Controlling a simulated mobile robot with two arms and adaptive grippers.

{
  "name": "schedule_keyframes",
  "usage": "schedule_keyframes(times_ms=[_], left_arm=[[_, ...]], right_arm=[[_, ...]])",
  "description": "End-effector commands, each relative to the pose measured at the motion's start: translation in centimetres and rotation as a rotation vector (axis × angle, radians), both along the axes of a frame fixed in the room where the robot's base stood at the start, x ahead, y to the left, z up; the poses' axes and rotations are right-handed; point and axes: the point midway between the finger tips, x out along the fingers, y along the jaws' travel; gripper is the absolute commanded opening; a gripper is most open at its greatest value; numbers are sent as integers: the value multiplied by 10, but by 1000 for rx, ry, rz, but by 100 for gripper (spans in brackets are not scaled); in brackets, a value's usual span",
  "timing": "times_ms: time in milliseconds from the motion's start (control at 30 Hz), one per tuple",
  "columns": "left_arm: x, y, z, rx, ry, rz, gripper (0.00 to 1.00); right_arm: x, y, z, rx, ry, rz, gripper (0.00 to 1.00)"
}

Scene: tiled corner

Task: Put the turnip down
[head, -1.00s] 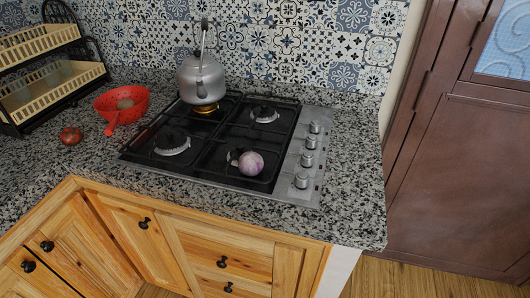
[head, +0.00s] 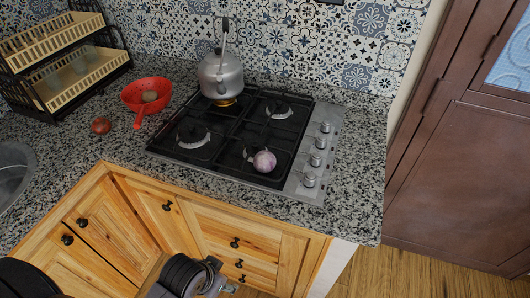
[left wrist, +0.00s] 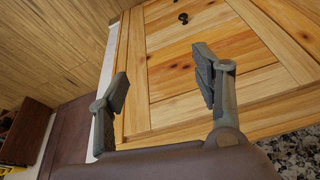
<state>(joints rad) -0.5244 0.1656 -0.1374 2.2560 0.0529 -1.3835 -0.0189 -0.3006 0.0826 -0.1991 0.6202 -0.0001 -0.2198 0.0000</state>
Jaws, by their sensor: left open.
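The turnip (head: 264,161), round and purple-white, rests on the front right burner of the black gas hob (head: 215,163). My left gripper (head: 222,278) shows at the bottom of the head view, in front of the wooden cabinets and well apart from the turnip. In the left wrist view my left gripper (left wrist: 160,80) has its two fingers spread with nothing between them, facing a cabinet front. The turnip is not in the left wrist view. My right gripper is not in view.
A grey kettle (head: 220,75) stands on the back left burner, which glows. A red colander (head: 146,97) holding a brown round item, a red onion-like item (head: 101,126) and a two-tier rack (head: 75,78) are to the left. Granite counter (head: 352,170) right of the hob is clear.

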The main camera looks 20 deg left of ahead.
Motion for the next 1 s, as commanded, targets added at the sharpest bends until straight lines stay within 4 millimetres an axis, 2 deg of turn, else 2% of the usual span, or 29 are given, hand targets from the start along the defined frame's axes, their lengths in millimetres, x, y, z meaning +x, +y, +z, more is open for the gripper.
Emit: schedule_keyframes(times_ms=[33,100,200,367,500,567,700,900,1000], left_arm=[[7,0,35,-2,-42,-44,60],[19,-4,64,-13,-103,-136,60],[36,-11,85,-32,-175,-262,60],[64,-20,108,-61,-283,-462,60],[90,-18,129,-85,-373,-635,60],[103,-13,141,-93,-413,-701,60],[133,10,178,-101,-497,-798,60],[170,49,234,-82,-598,-814,60],[181,61,253,-72,-632,-802,60]], right_arm=[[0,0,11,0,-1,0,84],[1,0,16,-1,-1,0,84],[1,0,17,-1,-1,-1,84],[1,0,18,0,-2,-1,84],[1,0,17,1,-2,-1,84],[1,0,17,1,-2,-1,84],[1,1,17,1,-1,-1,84],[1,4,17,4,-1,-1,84],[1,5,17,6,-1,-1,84]])
